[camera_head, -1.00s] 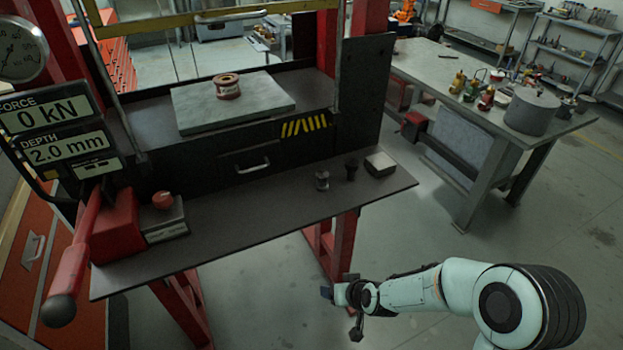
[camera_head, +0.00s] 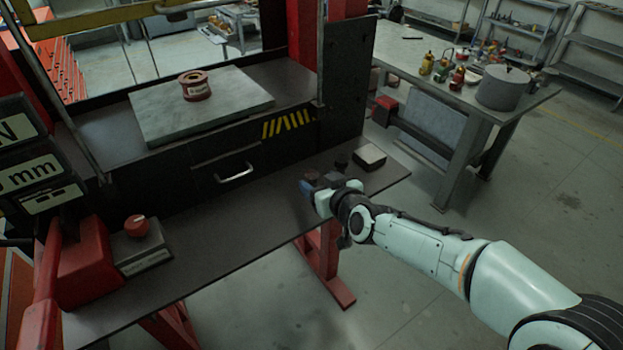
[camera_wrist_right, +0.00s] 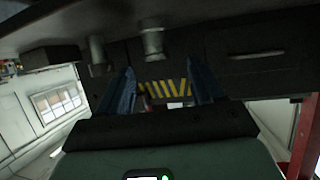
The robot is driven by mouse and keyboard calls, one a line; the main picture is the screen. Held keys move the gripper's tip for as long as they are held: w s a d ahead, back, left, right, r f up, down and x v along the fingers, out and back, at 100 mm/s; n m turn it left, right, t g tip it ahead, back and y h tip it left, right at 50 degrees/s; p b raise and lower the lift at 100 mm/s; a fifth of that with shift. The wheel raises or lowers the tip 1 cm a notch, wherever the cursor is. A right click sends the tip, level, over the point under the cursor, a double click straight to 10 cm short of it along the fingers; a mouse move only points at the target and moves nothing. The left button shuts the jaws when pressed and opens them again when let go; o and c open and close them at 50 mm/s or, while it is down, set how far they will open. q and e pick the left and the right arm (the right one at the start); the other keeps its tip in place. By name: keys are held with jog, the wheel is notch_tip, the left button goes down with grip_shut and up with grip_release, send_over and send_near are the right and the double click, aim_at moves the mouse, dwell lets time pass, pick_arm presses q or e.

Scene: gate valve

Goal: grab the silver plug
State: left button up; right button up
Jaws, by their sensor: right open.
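The silver plug (camera_wrist_right: 153,42) stands on the shelf of the press, and the wrist view shows this scene upside down. In the head view the silver plug (camera_head: 310,176) is mostly hidden behind my right gripper (camera_head: 312,190), which is at the shelf's front edge. In the wrist view my right gripper (camera_wrist_right: 162,85) is open and empty. Its two blue fingers are spread, and the plug appears beyond their tips, lined up roughly with the gap. I cannot tell the exact distance. My left gripper is not in view.
A dark plug (camera_head: 341,162) and a small pale-topped box (camera_head: 370,157) stand on the shelf (camera_head: 230,215) right of the silver plug. A box with a red button (camera_head: 137,228) is at the left. The middle of the shelf is clear.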

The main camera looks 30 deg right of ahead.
aim_at(313, 176)
jog(key=shift+d+p+x, duration=0.1)
jog(key=shift+p+x, duration=0.35)
jog(key=shift+x, duration=1.15)
jog(key=shift+d+p+x, duration=0.15)
jog(key=shift+p+x, duration=0.25)
jog(key=shift+x, duration=1.2)
jog(key=shift+s, duration=0.1)
jog(key=c, duration=1.2)
grip_shut()
jog(key=shift+r, duration=0.1)
